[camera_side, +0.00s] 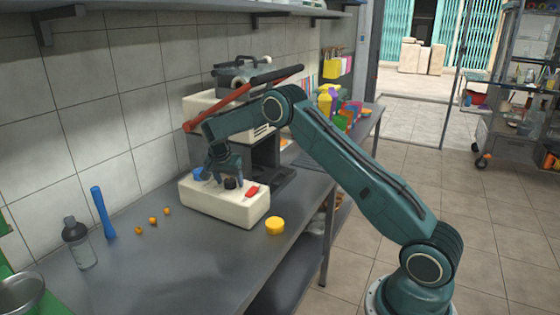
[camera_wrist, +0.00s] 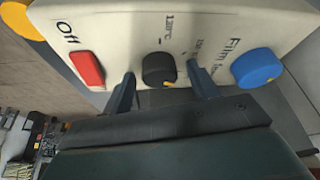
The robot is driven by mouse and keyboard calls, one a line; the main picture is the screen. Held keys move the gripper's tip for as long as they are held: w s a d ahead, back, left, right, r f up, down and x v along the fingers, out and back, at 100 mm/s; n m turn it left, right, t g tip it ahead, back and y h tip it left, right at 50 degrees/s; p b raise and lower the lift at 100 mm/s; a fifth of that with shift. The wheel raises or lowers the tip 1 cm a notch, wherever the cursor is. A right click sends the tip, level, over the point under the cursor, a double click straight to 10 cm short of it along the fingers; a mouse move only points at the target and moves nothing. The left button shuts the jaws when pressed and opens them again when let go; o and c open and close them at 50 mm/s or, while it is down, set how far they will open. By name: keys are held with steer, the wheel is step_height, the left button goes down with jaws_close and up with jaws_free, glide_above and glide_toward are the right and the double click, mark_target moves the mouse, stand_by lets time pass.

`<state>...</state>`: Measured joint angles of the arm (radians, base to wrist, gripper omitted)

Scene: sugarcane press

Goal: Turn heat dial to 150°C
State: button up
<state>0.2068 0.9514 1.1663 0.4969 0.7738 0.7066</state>
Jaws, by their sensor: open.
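The heat dial is a small black knob (camera_wrist: 159,69) on the cream control box (camera_side: 225,205). My gripper (camera_wrist: 160,82) is open, with one finger on each side of the black dial. I cannot tell whether either finger touches it. In the side view the gripper (camera_side: 223,170) points down over the box, and the black dial (camera_side: 230,183) shows just below it.
A red switch (camera_wrist: 86,69) marked "Off" and a blue knob (camera_wrist: 257,67) flank the dial closely. A yellow round piece (camera_side: 275,226) lies in front of the box. A bottle (camera_side: 78,243), a blue stick (camera_side: 103,212) and small orange balls (camera_side: 153,221) are on the counter's left.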

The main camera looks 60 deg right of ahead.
steer(key=shift+c, duration=0.2)
steer(key=c, duration=0.9)
steer(key=shift+c, duration=0.2)
steer(key=shift+n, duration=0.3)
steer(key=n+t, duration=0.1)
steer(key=n, duration=0.1)
steer(key=n+y, duration=0.1)
steer(key=n, duration=0.2)
steer(key=shift+s+d+t, duration=0.15)
steer(key=shift+t, duration=0.25)
steer(key=n+y, duration=0.1)
steer(key=n, duration=0.2)
steer(key=n+t+y, duration=0.1)
steer(key=n, duration=0.2)
steer(key=shift+d, duration=0.1)
steer(key=o, duration=1)
